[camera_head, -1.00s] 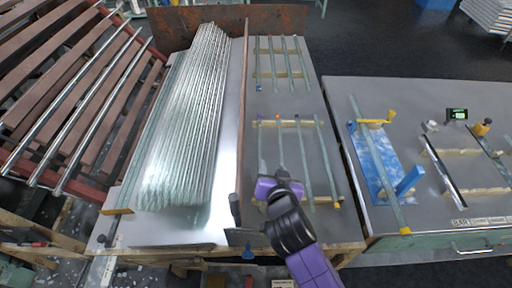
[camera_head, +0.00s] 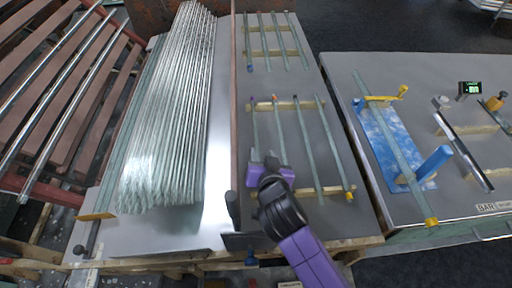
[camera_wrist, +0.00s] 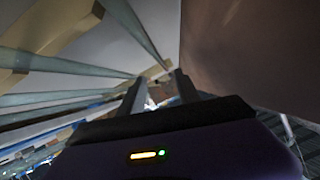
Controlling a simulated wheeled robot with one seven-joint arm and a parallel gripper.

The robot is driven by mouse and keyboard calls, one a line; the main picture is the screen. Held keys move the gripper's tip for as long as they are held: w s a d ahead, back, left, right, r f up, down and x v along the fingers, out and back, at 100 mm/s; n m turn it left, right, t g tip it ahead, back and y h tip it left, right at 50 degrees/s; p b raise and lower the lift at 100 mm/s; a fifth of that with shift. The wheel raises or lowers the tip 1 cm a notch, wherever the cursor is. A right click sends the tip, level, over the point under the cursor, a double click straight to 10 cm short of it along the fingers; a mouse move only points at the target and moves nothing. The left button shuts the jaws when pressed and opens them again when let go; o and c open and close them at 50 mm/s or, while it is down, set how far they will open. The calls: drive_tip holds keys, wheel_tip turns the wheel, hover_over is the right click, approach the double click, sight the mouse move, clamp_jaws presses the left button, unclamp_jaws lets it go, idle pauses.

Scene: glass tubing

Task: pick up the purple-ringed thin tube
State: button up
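The leftmost thin glass tube (camera_head: 256,128) of the nearer group has a small purple-looking mark at its far end, in the head view. It lies on wooden strips. My gripper (camera_head: 265,157) is low over the near part of this group, and its purple body hides the near end of the leftmost tube. In the wrist view, my two dark fingers (camera_wrist: 160,88) are apart, with a gap between them. A glass tube (camera_wrist: 142,35) runs toward that gap. I see nothing clearly held.
Other tubes (camera_head: 309,150) lie to the right, one with a yellow end. A farther group of tubes (camera_head: 272,45) lies behind. A low brown wall (camera_head: 236,110) stands close on the left, with a large stack of glass tubes (camera_head: 172,110) beyond. A second table with fixtures (camera_head: 460,185) stands right.

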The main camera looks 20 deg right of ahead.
sight(257, 144)
drive_tip(key=shift+f, duration=0.5)
drive_tip(key=shift+x, duration=3.9)
drive_tip(key=shift+r, duration=0.1)
clamp_jaws()
